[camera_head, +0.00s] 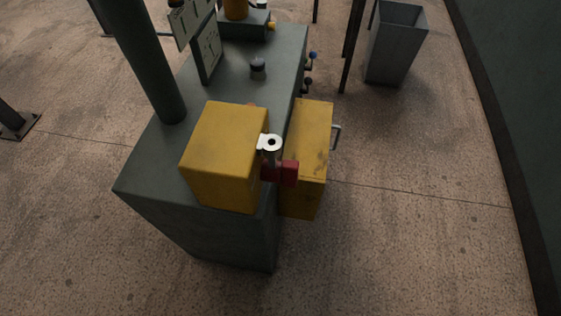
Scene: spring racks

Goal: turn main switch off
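A yellow box (224,150) sits on the front end of a dark grey-green machine cabinet (150,190). On the box's right side is a red block-like part (280,172), which looks like the main switch. A white ring-shaped piece (270,143) with a dark centre sits just above and behind the red part. I cannot tell the switch's position from this view. A second yellow box (310,160) is on the cabinet's right side, close to the red part, with a grey handle (336,136) on its right. My gripper is not in view.
A dark post (150,60) and tilted panels (206,50) rise from the cabinet top. A dark knob (258,68) stands behind the front box. A grey open bin (396,45) and thin dark legs are at the back right. The floor (420,220) at right is clear up to the dark wall.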

